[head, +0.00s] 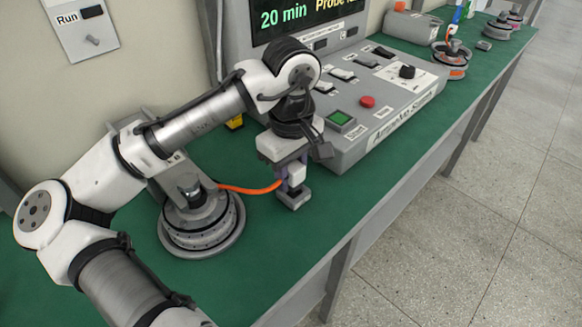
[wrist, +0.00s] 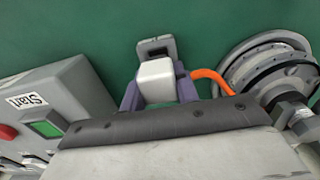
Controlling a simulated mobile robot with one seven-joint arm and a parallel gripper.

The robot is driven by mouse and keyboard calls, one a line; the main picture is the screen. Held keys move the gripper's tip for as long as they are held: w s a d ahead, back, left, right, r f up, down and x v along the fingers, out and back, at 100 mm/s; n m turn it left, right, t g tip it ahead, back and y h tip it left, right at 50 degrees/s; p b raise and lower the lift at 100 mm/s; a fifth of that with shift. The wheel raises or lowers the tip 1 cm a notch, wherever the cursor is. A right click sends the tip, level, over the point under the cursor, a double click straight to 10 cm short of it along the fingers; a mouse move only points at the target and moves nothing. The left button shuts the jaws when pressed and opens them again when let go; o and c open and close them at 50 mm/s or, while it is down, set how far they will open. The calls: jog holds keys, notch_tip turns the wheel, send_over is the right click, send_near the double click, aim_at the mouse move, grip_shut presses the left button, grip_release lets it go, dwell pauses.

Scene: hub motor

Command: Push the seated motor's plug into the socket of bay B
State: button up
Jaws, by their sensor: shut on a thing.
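The motor (head: 200,222), a grey ribbed disc, sits in a bay at the bench's left, with a "B" marking on the stand behind it. It also shows in the wrist view (wrist: 268,72). An orange cable (head: 250,190) runs from it to my gripper (head: 289,175). My gripper's purple fingers (wrist: 158,92) are shut on the pale plug (wrist: 155,80). A grey block with a dark opening (wrist: 156,48), apparently the socket, lies just beyond the plug; it also shows in the head view (head: 294,199). I cannot tell whether the plug touches or enters it.
A grey control console (head: 370,100) with switches, a green button (head: 340,118) and a red button (head: 367,101) stands right of my gripper. Another motor (head: 451,60) sits farther along. The green bench (head: 285,240) is clear in front, towards its edge.

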jog(key=shift+f, duration=0.2)
jog(key=shift+f, duration=0.4)
jog(key=shift+f+p, duration=0.35)
dwell(1.2)
jog(key=o, duration=1.2)
jog(key=shift+s+f, duration=0.1)
notch_tip(320, 180, up, 14)
jog(key=shift+r+p, duration=0.2)
jog(key=shift+p, duration=0.55)
